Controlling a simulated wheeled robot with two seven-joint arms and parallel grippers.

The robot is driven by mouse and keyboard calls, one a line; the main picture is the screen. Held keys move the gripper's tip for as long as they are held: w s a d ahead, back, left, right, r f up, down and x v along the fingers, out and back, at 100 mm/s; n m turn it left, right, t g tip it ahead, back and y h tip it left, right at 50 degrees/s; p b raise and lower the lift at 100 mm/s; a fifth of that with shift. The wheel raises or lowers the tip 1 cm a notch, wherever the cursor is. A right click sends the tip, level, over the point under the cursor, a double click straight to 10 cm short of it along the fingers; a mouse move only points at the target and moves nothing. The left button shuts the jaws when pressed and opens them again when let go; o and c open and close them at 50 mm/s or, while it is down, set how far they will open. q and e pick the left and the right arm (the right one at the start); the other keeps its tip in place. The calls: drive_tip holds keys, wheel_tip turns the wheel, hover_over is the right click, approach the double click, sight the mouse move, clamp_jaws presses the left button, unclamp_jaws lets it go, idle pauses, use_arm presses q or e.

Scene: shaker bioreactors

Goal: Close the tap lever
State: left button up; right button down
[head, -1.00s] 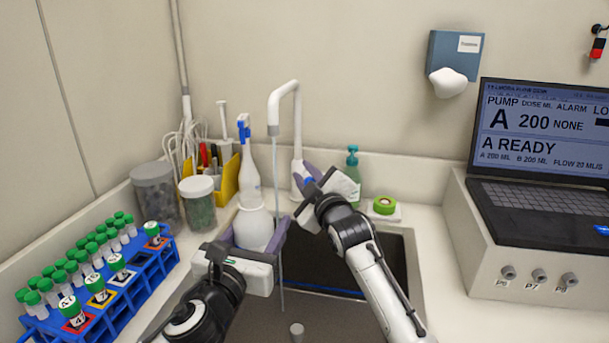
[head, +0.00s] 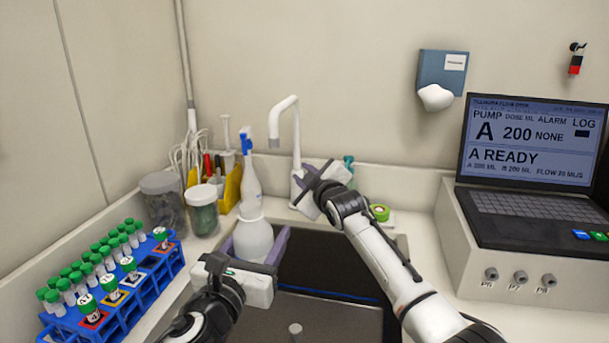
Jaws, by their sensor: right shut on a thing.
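The white tap (head: 296,135) stands behind the sink, its spout bending to the left. No water falls from the spout. My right gripper (head: 304,186) is shut at the base of the tap, on the tap lever, which its fingers and body mostly hide. My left gripper (head: 255,245) has its fingers on both sides of a white bottle (head: 253,240) with a blue-tipped top, upright at the sink's left side. It looks shut on the bottle; the contact is partly hidden.
The dark sink (head: 330,270) lies below both grippers. A blue rack (head: 128,315) of green-capped tubes stands at left, with jars (head: 203,210) behind it. A green tape roll (head: 380,212) and soap bottle are right of the tap. A laptop (head: 530,160) sits far right.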

drive_tip(key=shift+r, duration=0.3)
drive_tip(key=c, duration=1.8)
unclamp_jaws()
drive_tip(key=shift+w, duration=0.1)
drive_tip(key=shift+f, duration=0.1)
drive_tip(key=shift+v, duration=6)
